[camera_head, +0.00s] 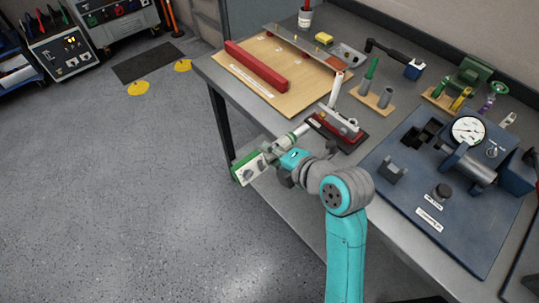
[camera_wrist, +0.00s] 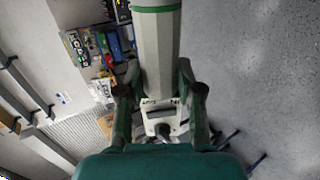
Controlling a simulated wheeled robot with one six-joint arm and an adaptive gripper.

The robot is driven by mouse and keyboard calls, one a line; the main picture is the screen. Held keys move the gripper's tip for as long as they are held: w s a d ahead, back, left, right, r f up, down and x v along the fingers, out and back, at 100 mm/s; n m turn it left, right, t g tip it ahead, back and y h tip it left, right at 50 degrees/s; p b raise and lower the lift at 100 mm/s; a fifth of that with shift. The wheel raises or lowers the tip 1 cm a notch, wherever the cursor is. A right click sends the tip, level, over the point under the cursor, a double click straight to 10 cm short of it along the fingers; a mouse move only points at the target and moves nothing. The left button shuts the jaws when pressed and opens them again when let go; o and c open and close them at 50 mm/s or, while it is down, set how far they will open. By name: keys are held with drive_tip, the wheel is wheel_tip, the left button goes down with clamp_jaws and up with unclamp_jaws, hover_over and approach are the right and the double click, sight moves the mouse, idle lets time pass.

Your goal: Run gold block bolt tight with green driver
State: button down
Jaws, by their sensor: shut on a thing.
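My gripper (camera_head: 276,157) is shut on the green driver (camera_head: 249,170), off the table's left edge over the floor. The driver has a pale body and a boxy end with green edging. Its narrower end points up and right in the head view. In the wrist view, its grey barrel with a green band (camera_wrist: 155,40) stands between the two fingers of my gripper (camera_wrist: 160,95). A grey metal bar with small gold studs (camera_head: 300,42) lies at the back of the table. I cannot tell which stud is the gold block bolt. A yellow block (camera_head: 324,37) sits beside the bar.
A red bar (camera_head: 256,66) lies on a wooden board (camera_head: 282,98). A white-and-red tool (camera_head: 337,90) stands by a dark cradle (camera_head: 345,138). A green-handled tool (camera_head: 371,68) stands in a wooden rack. A blue plate with a gauge (camera_head: 467,130) fills the right.

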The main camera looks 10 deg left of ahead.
sight(295, 140)
drive_tip(key=shift+w+d, duration=0.7)
drive_tip(key=shift+w, duration=0.25)
drive_tip(key=shift+w+d, duration=0.7)
drive_tip(key=shift+w, duration=0.2)
drive_tip(key=shift+w+d+r, duration=0.1)
drive_tip(key=shift+w+d, duration=0.75)
drive_tip(key=shift+w, duration=0.25)
idle(2.9)
drive_tip(key=shift+s, duration=0.1)
idle(0.3)
drive_tip(key=shift+s+a, duration=1.4)
drive_tip(key=shift+s, duration=0.3)
